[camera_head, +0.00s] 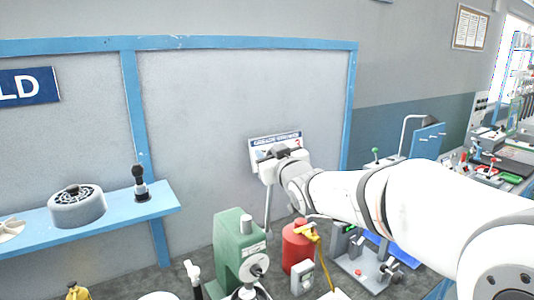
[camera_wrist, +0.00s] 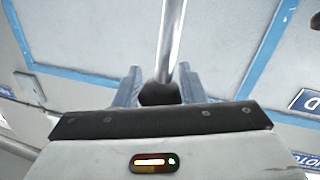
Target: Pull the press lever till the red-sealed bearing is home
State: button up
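The green press (camera_head: 236,248) stands at the lower middle of the head view, with a round pale hub (camera_head: 255,268) on its side. Its metal lever (camera_head: 267,212) rises steeply to my gripper (camera_head: 280,157). In the wrist view, the lever rod (camera_wrist: 171,40) ends in a black knob (camera_wrist: 160,94) between the two fingers of my gripper (camera_wrist: 160,82). The knob fills the gap, and the fingers appear to be closed against it. I cannot make out the red-sealed bearing; the lower part of the press is cut off by the frame edge.
A red cylinder (camera_head: 297,245) and a small grey box (camera_head: 302,278) stand right of the press. A grey fixture (camera_head: 365,268) is farther right. A blue shelf (camera_head: 110,225) holds a grey round housing (camera_head: 77,207) and a black-handled tool (camera_head: 140,184). A wall panel stands behind.

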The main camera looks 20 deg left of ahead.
grip_shut()
